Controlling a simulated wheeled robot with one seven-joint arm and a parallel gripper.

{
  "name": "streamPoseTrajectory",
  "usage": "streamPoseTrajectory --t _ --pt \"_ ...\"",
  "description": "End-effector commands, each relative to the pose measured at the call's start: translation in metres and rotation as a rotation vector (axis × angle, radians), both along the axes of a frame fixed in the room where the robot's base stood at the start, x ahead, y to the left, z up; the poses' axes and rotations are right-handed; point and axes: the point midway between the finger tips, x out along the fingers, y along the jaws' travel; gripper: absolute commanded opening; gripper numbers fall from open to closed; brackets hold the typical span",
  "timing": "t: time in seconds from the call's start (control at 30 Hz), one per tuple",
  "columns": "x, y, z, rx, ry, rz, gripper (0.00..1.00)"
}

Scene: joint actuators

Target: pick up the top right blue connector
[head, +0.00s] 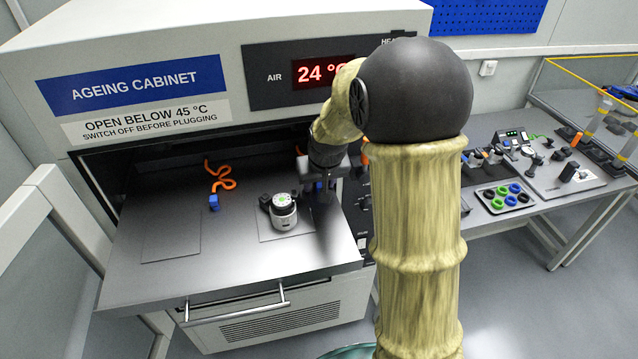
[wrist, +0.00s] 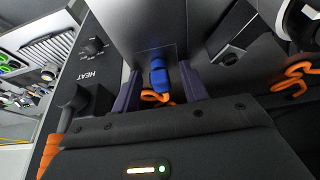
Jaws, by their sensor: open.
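A blue connector (wrist: 158,74) on an orange cable (wrist: 157,97) lies between the two fingers of my gripper (wrist: 160,70) in the wrist view. The fingers stand apart, one on each side of it, with a gap showing. In the head view my gripper (head: 320,186) is over the right part of the cabinet shelf, and my arm hides much of that area. Another blue connector (head: 214,202) on an orange cable (head: 219,178) lies on the shelf's left side.
A round white and black actuator (head: 284,212) stands on the shelf (head: 215,262) just left of my gripper. The cabinet's upper front (head: 120,105) overhangs the shelf. A black heat panel (wrist: 92,62) with a knob and plug is beside my gripper. The shelf's left front is clear.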

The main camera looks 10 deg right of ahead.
Motion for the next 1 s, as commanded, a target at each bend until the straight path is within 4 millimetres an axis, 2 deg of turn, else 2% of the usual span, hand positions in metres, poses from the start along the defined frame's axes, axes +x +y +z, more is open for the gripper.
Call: streamPoseTrajectory --t 0.27,0.4,0.5,0.83,1.0 --pt "0.000 0.000 0.000 0.000 0.000 0.000 0.44" --pt "0.000 0.000 0.000 0.000 0.000 0.000 0.16" --pt "0.000 0.000 0.000 0.000 0.000 0.000 0.00" --pt "0.000 0.000 0.003 0.000 -0.002 0.000 0.00" --pt "0.001 0.000 0.022 0.000 -0.005 0.000 0.00"
